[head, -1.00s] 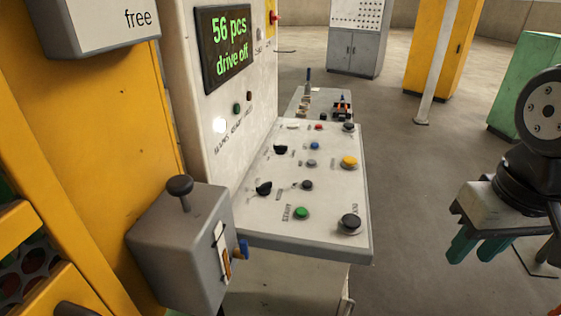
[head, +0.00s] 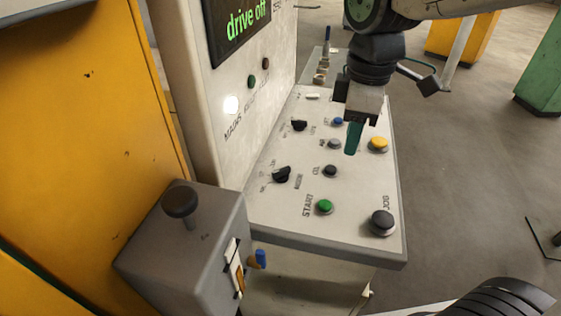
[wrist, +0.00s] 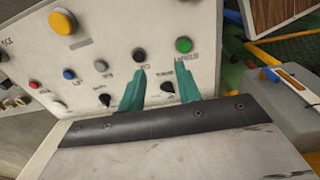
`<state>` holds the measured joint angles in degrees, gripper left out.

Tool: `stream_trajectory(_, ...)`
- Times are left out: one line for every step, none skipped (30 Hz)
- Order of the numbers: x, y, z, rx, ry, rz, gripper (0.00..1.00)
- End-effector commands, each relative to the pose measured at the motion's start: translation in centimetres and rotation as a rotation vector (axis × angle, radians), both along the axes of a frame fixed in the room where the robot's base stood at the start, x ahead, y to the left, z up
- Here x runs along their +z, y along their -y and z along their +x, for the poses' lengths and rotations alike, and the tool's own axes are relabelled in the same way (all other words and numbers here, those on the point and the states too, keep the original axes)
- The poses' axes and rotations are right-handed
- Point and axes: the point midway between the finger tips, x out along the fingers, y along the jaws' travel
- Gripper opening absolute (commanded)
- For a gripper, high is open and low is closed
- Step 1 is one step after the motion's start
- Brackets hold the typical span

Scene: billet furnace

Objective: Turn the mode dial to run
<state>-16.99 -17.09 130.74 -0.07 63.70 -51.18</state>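Two black rotary dials sit on the sloped control panel (head: 265,213): a nearer one (head: 282,174) and a farther one (head: 299,125). Their small labels are too blurred to tell which is the mode dial or where it points. The same dials show in the wrist view, the nearer (wrist: 167,88) between my teal fingers in the picture and the farther (wrist: 104,100) left of them. My gripper (head: 353,139) points down over the panel's right part, right of both dials. In the wrist view my gripper (wrist: 157,80) is open and empty, its fingers apart.
The panel also carries a green start button (head: 325,206), a black jog button (head: 382,222), a yellow button (head: 378,144) and small buttons. An upright display (head: 238,28) reads "drive off". A grey lever box (head: 190,245) stands front left.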

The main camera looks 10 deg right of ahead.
Motion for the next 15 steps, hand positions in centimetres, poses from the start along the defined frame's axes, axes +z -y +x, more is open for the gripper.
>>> stream_trajectory(-0.8, -2.2, 1.6, 0.153, -0.015, -0.009, 0.34)
stream_trajectory(-1.1, -3.4, 2.4, 0.24, -0.018, -0.012, 0.34)
stream_trajectory(-1.7, -4.8, 3.3, 0.349, -0.023, -0.016, 0.34)
stream_trajectory(-2.1, -5.9, 3.9, 0.424, -0.026, -0.019, 0.34)
stream_trajectory(-2.4, -6.8, 4.4, 0.491, -0.028, -0.021, 0.34)
stream_trajectory(-2.9, -8.0, 5.0, 0.572, -0.031, -0.024, 0.34)
stream_trajectory(-3.2, -8.7, 5.3, 0.624, -0.033, -0.025, 0.34)
stream_trajectory(-3.5, -9.4, 5.6, 0.669, -0.034, -0.026, 0.34)
stream_trajectory(-3.8, -10.1, 5.9, 0.718, -0.037, -0.027, 0.34)
stream_trajectory(-4.0, -10.6, 6.1, 0.748, -0.036, -0.028, 0.34)
stream_trajectory(-4.2, -10.9, 6.2, 0.772, -0.036, -0.029, 0.34)
stream_trajectory(-4.4, -11.2, 6.3, 0.794, -0.037, -0.029, 0.34)
stream_trajectory(-4.6, -11.4, 6.4, 0.807, -0.037, -0.03, 0.34)
stream_trajectory(-4.9, -11.5, 6.4, 0.815, -0.038, -0.03, 0.34)
stream_trajectory(-5.3, -11.7, 6.4, 0.821, -0.04, -0.03, 0.34)
